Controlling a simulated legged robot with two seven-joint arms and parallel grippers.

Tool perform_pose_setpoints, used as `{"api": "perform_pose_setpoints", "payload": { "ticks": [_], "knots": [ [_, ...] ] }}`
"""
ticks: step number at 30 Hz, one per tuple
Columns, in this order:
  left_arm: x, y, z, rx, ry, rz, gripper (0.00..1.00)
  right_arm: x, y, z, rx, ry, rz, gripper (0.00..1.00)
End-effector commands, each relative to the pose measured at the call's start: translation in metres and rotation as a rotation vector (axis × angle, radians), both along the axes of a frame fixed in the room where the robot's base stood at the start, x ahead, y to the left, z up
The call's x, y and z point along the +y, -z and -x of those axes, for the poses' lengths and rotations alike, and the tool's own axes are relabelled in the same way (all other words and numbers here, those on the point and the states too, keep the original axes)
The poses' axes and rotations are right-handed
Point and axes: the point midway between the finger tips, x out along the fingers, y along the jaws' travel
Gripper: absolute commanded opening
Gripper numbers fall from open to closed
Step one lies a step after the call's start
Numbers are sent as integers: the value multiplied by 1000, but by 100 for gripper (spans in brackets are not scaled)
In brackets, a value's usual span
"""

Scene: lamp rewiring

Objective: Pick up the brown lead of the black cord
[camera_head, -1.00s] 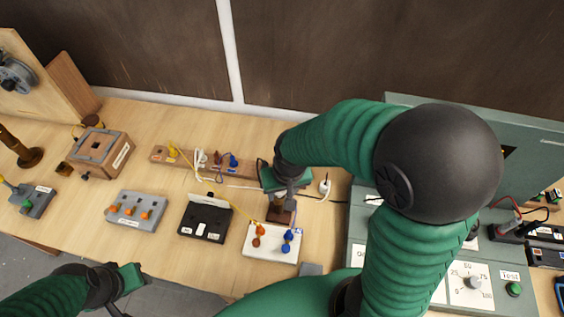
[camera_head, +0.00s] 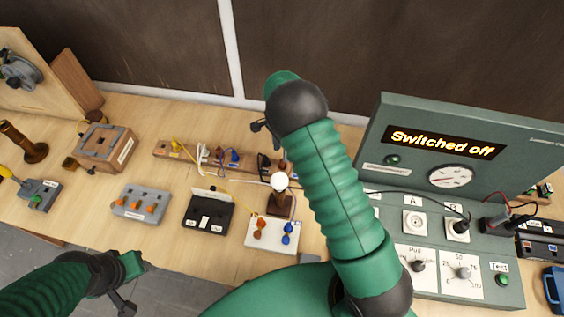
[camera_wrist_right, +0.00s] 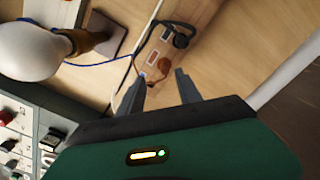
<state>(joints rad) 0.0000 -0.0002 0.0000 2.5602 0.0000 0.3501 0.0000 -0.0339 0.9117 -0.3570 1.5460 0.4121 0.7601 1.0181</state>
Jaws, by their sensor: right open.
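The black cord (camera_wrist_right: 180,36) lies looped on the wooden strip in the right wrist view; its dark coil (camera_head: 265,166) also shows beside the lamp in the head view. A thin brown lead (camera_wrist_right: 137,70) curves over the strip just ahead of my fingers. A blue lead (camera_wrist_right: 95,64) runs off toward the lamp base. My right gripper (camera_wrist_right: 160,83) is open, its fingertips on either side of the brown lead's area, with nothing visibly held. In the head view my arm hides most of it. My left gripper (camera_head: 128,285) is at the lower left, its jaws unclear.
The lamp's white bulb (camera_wrist_right: 30,48) stands close by my right gripper; it also shows in the head view (camera_head: 279,181). A white terminal block (camera_head: 272,235) is in front of it. The grey test panel (camera_head: 440,180), reading "Switched off", stands at the right.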

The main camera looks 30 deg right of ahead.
Motion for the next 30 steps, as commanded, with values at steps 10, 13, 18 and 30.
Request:
{"api": "perform_pose_setpoints", "payload": {
  "ticks": [10, 13, 18, 30],
  "knots": [
    [0, -21, 0, 0, 0, 0, 41, -4, 45, -2, 1, 0, -1, 41],
    [0, -31, 0, 0, 0, 0, 41, -8, 61, -7, 1, 0, 0, 41],
    [0, -34, 0, 0, 0, 0, 41, -7, 83, -8, -2, -1, 0, 41],
    [0, -32, 0, 0, 0, 0, 41, -7, 84, -8, -3, -1, 0, 14]
  ]
}}
